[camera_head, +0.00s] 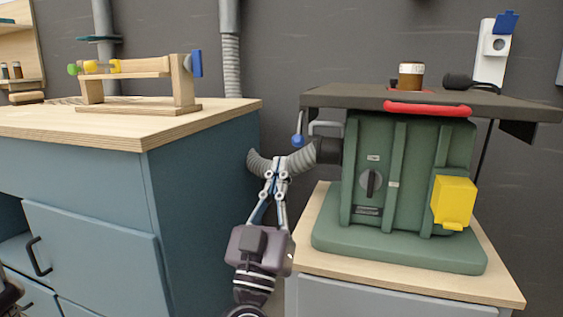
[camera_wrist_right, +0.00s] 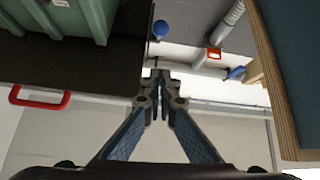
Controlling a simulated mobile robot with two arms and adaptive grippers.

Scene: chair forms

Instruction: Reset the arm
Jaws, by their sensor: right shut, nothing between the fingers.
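My right gripper (camera_head: 278,161) is raised in the gap between the blue cabinet and the green machine. Its fingers are together with nothing between them. In the right wrist view the closed fingertips (camera_wrist_right: 160,76) show at the middle. In the head view they overlap a grey ribbed hose (camera_head: 262,164) behind them; whether they touch it I cannot tell. A dark part at the lower left edge of the head view is too cut off to name; my left gripper does not show.
The green machine (camera_head: 408,180) with a dark top (camera_head: 340,97), red handle (camera_head: 427,109) and yellow box (camera_head: 453,203) stands right of the gripper. The blue cabinet (camera_head: 205,200) stands left, its wooden top (camera_head: 130,127) bearing a wooden frame (camera_head: 183,85). A blue-ended lever (camera_head: 297,140) is close to the fingertips.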

